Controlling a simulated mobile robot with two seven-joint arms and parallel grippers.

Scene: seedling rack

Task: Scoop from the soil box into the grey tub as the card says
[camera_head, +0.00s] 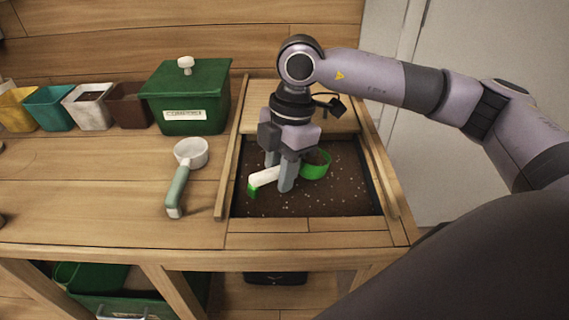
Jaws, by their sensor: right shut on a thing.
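The soil box (312,208) is a wooden-framed bed of dark, white-flecked soil set into the bench. My right gripper (279,183) is over the soil and shut on the white handle of a green scoop (318,168). The scoop's green cup is to the right of the fingers, and the green handle end is to the left, low over the soil. The cup's inside looks dark; I cannot tell whether it holds soil or touches the bed. My left gripper is not in view.
A second scoop (190,153), with white cup and grey-green handle, lies on the bench left of the soil box. A lidded green compost bin (195,88) stands behind it. Several pots, including a whitish one (90,113), line the back left.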

